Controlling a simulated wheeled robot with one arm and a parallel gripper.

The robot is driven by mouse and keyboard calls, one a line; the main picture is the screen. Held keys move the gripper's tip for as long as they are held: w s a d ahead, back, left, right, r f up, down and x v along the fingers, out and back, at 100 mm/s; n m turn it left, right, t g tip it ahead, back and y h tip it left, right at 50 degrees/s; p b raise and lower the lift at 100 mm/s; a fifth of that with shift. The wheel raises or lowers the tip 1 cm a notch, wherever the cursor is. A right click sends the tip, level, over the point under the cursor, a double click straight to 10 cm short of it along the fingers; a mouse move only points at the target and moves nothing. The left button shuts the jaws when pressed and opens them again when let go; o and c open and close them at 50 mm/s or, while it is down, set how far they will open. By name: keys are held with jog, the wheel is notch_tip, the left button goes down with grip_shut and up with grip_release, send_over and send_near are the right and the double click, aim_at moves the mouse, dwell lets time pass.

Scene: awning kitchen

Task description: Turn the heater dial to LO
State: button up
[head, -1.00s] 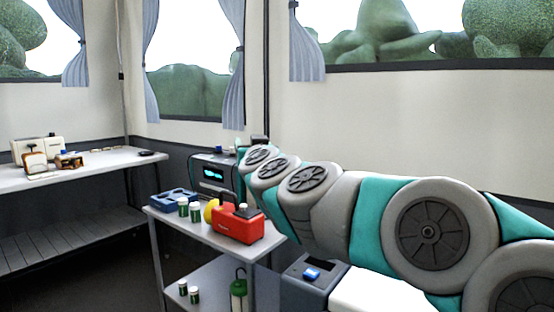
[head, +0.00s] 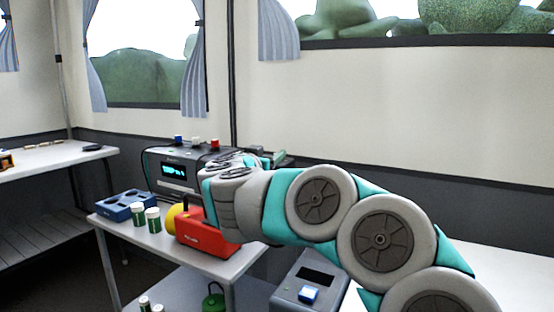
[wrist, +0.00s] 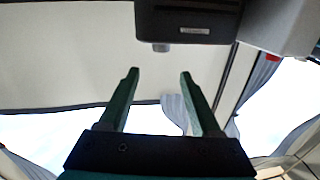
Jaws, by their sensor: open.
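My gripper (wrist: 158,76) is open and empty in the wrist view, its two green fingers apart. A dark box (wrist: 187,22) with a pale label lies beyond the fingertips, and a small grey knob-like piece (wrist: 161,47) sticks out from its edge. The fingers do not touch it. I cannot tell whether this is the heater dial, and no LO mark is readable. In the head view my arm reaches left toward a dark device (head: 270,153) at the back, partly hidden behind my wrist. The fingertips are hidden there.
A grey unit with a lit display (head: 174,171) has blue, white and red knobs on top. A red toolbox (head: 205,236), green-labelled jars (head: 153,219) and a blue tray (head: 120,205) stand on the cart (head: 150,240).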

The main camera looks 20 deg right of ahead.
jog(key=shift+w+d+f+b, duration=0.15)
jog(key=shift+w+d+f, duration=0.2)
jog(key=shift+w+d, duration=0.55)
jog(key=shift+w+d+f+b, duration=0.1)
jog(key=shift+w+d+f, duration=0.3)
jog(key=shift+w+d, duration=0.5)
jog(key=shift+w+d+f+b, duration=0.15)
jog(key=shift+w+d+f, duration=0.2)
jog(key=shift+w+d, duration=0.5)
jog(key=shift+w+a, duration=0.1)
jog(key=shift+c, duration=0.4)
grip_shut()
